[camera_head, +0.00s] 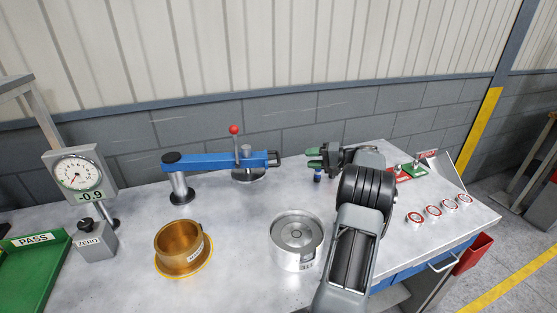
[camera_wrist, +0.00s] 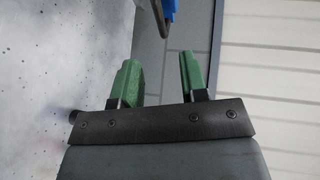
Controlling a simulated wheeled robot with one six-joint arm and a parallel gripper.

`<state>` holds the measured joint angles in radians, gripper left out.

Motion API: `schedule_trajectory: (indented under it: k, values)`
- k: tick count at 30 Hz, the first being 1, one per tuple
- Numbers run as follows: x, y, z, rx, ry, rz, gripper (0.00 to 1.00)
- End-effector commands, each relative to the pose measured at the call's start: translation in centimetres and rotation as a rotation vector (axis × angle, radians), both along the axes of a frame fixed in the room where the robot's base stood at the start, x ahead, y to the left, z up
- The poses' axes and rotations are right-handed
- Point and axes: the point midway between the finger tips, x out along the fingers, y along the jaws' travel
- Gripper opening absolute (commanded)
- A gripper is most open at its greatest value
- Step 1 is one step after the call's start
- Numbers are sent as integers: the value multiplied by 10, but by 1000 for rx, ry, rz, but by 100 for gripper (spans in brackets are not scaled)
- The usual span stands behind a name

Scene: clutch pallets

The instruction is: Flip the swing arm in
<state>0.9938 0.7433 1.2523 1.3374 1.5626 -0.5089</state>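The swing arm (camera_head: 215,161) is a long blue bar that reaches right from a grey post (camera_head: 181,188) at the left. A red-knobbed lever (camera_head: 235,143) stands near its right end, over a round grey base (camera_head: 248,177). A dark fork-like end piece (camera_head: 274,159) sits at its right tip. My gripper (camera_head: 315,158) has green fingers that point left toward this tip, with a gap between. In the wrist view my gripper (camera_wrist: 157,75) is open and empty. A blue piece with a dark loop (camera_wrist: 164,12) shows beyond the fingers, apart from them.
A brass flanged cup (camera_head: 180,248) and a silver round housing (camera_head: 297,240) stand on the bench in front. A dial gauge (camera_head: 78,174), ZERO block (camera_head: 92,240) and green PASS tray (camera_head: 35,260) are left. Several red-and-white round parts (camera_head: 432,212) stand right.

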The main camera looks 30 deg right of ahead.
Motion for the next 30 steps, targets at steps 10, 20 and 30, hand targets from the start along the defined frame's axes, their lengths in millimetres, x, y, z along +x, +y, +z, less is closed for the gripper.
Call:
schedule_trajectory:
  k: [10,20,30]
  values:
    - [35,22,-9,11,-18,-7,40]
    - [81,57,-21,9,-16,-8,40]
    - [103,73,-28,9,-17,-10,40]
